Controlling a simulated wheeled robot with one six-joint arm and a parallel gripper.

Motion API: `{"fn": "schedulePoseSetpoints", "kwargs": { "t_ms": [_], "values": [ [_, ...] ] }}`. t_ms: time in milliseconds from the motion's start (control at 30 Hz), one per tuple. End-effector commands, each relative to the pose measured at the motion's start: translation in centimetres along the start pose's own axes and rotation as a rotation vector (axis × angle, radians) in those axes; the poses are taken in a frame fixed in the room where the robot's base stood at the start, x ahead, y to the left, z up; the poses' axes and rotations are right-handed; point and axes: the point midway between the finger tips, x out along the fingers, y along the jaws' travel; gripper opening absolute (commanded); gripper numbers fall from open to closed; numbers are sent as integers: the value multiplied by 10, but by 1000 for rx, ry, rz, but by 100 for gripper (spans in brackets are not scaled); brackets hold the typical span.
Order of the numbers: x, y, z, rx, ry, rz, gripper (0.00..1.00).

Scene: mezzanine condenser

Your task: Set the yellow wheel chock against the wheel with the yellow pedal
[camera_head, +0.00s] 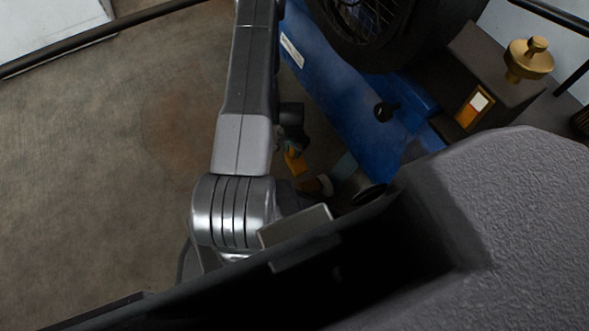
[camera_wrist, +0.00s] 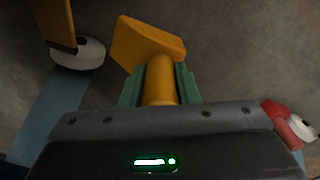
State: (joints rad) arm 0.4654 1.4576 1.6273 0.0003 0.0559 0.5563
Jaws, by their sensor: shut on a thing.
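My gripper (camera_wrist: 160,86) is shut on the yellow wheel chock (camera_wrist: 150,42), its green fingertips on either side of the chock's round handle. The chock's wide block points away from my gripper. The white wheel (camera_wrist: 80,54) with the yellow pedal (camera_wrist: 57,20) is left of the chock in the wrist view, with a gap of floor between them. In the head view the chock (camera_head: 295,162) shows small below my arm, left of the wheel with the yellow pedal (camera_head: 326,184). I cannot tell whether the chock touches the floor.
A second white wheel (camera_wrist: 302,127) with a red pedal (camera_wrist: 278,113) is at the right of the wrist view. The blue machine (camera_head: 335,90) stands above the wheels in the head view. The concrete floor (camera_head: 110,180) at left is clear.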

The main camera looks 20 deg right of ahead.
Motion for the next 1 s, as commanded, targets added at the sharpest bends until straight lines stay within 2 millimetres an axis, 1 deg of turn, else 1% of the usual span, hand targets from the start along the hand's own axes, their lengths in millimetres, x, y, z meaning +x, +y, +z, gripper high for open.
{"fn": "schedulePoseSetpoints", "kwargs": {
  "t_ms": [33, 167, 367, 533, 600, 800, 967, 1000],
  "values": [
    [13, 0, 1, 0, -2, 1, 0],
    [38, 0, 1, -1, -2, 1, 0],
    [56, 0, 1, -1, -1, 1, 0],
    [81, 0, 1, -1, -1, 0, 0],
    [85, 0, 0, -1, -1, 0, 0],
    [83, 0, 0, -1, 0, 0, 0],
    [88, 0, 0, -1, -1, 0, 0],
    [86, 0, 0, -1, -1, 0, 36]
  ]
}}
